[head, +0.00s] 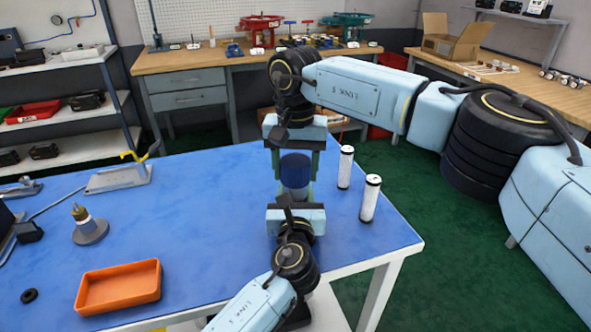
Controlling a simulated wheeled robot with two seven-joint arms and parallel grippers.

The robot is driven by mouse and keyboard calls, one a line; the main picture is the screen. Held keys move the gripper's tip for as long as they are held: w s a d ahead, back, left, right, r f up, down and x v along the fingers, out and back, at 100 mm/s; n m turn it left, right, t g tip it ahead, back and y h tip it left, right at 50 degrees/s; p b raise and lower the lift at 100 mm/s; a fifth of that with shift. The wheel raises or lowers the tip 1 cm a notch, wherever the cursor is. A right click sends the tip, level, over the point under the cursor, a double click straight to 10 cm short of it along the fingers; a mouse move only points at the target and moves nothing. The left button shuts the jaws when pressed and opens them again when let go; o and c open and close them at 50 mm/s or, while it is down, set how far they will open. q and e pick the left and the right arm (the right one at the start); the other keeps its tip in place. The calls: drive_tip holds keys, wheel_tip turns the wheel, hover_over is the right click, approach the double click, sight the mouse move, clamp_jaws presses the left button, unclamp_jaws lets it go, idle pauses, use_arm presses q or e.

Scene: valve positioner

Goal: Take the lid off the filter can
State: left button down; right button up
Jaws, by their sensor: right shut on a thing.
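The filter can (294,172) stands near the right side of the blue table. Its dark blue upper part shows between my two grippers, and its lower part is mostly hidden. I cannot tell where its lid ends and its body begins. My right gripper (294,150) comes down from above, shut on the top of the can with its fingers at either side. My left gripper (295,200) is at the can's lower part from the near side. Its fingers are largely hidden, so I cannot tell whether it grips the can.
Two white filter cartridges (345,167) (369,200) stand just right of the can, close to my grippers. An orange tray (119,287), a black ring (29,296), a grey-based fitting (89,228) and a metal block (118,179) are on the left. The table's middle left is clear.

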sight(295, 160)
drive_tip(key=shift+r, duration=0.7)
drive_tip(key=shift+r, duration=0.1)
drive_tip(key=shift+r, duration=1.9)
use_arm(q)
drive_tip(key=c, duration=0.7)
unclamp_jaws()
drive_tip(key=shift+o, duration=0.2)
drive_tip(key=shift+s, duration=0.1)
